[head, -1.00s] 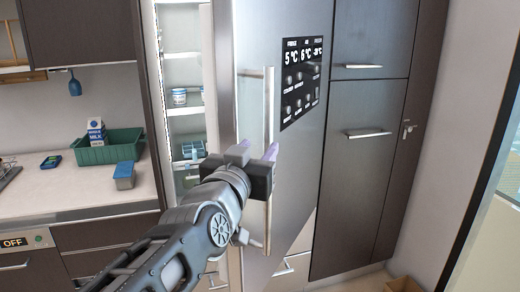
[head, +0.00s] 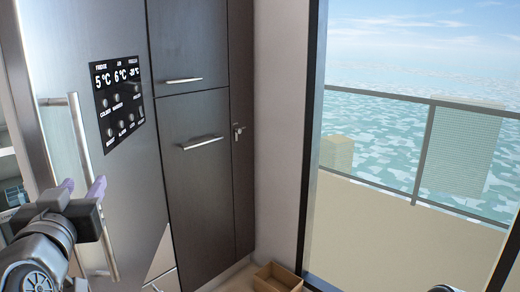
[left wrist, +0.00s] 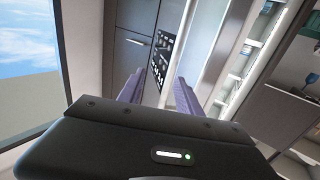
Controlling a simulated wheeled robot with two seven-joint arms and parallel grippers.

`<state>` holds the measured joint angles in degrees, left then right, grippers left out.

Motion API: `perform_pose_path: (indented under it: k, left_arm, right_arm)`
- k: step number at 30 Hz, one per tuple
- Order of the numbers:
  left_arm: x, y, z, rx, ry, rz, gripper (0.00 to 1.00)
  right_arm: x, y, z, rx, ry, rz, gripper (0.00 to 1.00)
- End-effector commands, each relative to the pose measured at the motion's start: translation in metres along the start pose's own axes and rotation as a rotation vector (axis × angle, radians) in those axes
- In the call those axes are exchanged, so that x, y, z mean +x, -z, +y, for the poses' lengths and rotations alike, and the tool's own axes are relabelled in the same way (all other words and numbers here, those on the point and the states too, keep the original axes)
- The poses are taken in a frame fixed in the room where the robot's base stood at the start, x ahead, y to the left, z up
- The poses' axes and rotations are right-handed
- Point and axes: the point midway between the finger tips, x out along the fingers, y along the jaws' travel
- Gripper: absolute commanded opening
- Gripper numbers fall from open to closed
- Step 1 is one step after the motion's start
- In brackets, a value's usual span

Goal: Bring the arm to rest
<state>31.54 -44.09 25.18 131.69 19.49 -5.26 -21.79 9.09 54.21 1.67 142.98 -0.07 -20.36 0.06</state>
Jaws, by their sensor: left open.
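My left gripper (head: 83,187) is open at the lower left of the head view, with its purple fingers pointing towards the fridge door (head: 140,190). It overlaps the door's long vertical handle (head: 78,130) in the picture; I cannot tell whether it touches it. In the left wrist view the two fingers (left wrist: 158,92) are spread apart and I see nothing held between them. The fridge door stands open, with lit shelves (left wrist: 238,68) beside it. A dark part of my right arm shows at the lower right edge; its gripper is not seen.
Tall dark cabinets (head: 195,130) with bar handles stand right of the fridge. An open cardboard box (head: 278,278) lies on the floor. A large window (head: 400,130) with a balcony railing outside fills the right side.

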Motion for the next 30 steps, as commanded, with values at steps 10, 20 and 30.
perform_pose_path:
  k: [10,20,30]
  left_arm:
    - [0.022,-0.039,-0.017,-0.125,0.019,-0.040,0.41]
    - [0.065,-0.174,-0.005,-0.254,-0.030,-0.286,0.41]
    - [0.038,-0.422,0.076,-0.363,-0.145,-0.775,0.41]
  right_arm:
    - [0.000,0.000,0.000,-0.001,0.000,0.001,0.92]
    - [0.000,0.000,0.000,0.000,0.000,0.000,0.92]
    - [0.000,0.000,0.000,0.000,0.000,0.000,0.92]
